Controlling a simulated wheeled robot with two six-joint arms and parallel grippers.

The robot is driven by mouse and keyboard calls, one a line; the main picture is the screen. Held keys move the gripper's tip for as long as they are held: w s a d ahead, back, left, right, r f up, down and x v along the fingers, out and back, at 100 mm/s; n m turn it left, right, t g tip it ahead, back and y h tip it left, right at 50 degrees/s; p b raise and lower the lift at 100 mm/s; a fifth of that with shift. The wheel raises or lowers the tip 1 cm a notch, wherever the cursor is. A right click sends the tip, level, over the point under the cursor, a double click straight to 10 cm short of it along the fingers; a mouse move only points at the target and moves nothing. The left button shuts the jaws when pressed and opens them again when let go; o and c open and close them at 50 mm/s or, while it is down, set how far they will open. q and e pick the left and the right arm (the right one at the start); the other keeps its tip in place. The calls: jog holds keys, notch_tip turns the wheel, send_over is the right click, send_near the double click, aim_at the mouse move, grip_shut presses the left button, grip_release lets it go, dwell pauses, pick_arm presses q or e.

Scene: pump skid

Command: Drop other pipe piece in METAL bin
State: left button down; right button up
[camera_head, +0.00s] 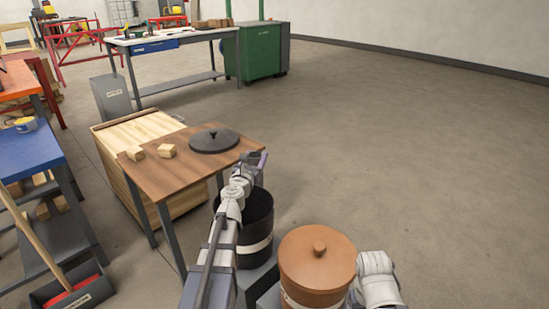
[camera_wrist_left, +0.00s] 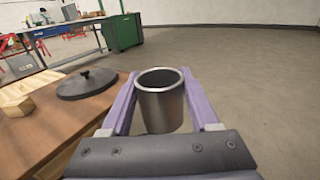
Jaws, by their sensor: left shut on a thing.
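My left gripper (camera_head: 254,160) is shut on a grey metal pipe piece (camera_wrist_left: 161,108). In the left wrist view the short hollow pipe stands roughly upright between the two purple fingers, its open end up. In the head view my left arm reaches out over an open black bin (camera_head: 258,212) with a pale label band. The gripper is near the bin's far side, beside the table edge. The arm hides part of the bin, and its inside is dark. I cannot read its label. My right arm shows at the lower right, its gripper out of view.
A brown bin with its lid on (camera_head: 317,262) stands right of the black one. A wooden table (camera_head: 165,182) at left holds a black round lid (camera_head: 214,141) and two wooden blocks (camera_head: 168,150). The floor to the right is clear.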

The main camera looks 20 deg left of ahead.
pick_arm(q)
jog(key=s+a+f+n+y+b, duration=0.1)
jog(key=s+a+f+b, duration=0.2)
jog(key=a+f, duration=0.2)
jog(key=shift+a+f+y+b, duration=0.15)
jog(key=shift+a+y+b, duration=0.2)
jog(key=shift+a, duration=0.25)
pick_arm(e)
notch_tip(320, 180, down, 5)
jog(key=shift+f, duration=0.15)
jog(key=shift+f, duration=0.1)
pick_arm(q)
notch_tip(320, 180, down, 6)
jog(key=b, duration=0.6)
pick_arm(e)
notch_tip(320, 180, down, 6)
jog(key=shift+r, duration=0.1)
pick_arm(q)
jog(key=shift+c, duration=0.3)
grip_release()
jog(key=shift+s, duration=0.15)
jog(key=v, duration=0.7)
jog(key=shift+s, duration=0.3)
